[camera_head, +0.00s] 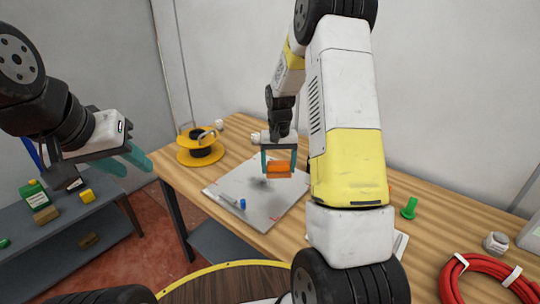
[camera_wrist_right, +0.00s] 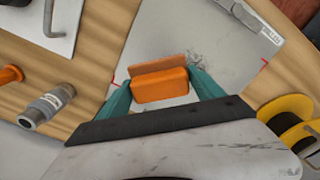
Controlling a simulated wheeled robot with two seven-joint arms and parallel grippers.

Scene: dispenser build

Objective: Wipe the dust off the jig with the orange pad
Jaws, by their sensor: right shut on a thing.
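The orange pad (camera_head: 278,169) is held between the teal fingers of my right gripper (camera_head: 279,162), above the pale plate (camera_head: 270,217) that I take as the jig. In the right wrist view the pad (camera_wrist_right: 160,86) sits squarely between both fingertips. A dark dusty smudge (camera_head: 260,184) lies on the plate, just left of and below the pad. Grey specks also show beyond the pad in the wrist view. I cannot tell whether the pad touches the plate. My left gripper (camera_head: 127,161) is open and empty, off the table's left end.
A yellow spool (camera_head: 200,148) stands at the table's back left. A green piece (camera_head: 409,208) and a red cable coil (camera_head: 490,280) are to the right. A grey shelf (camera_head: 75,225) holds small items.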

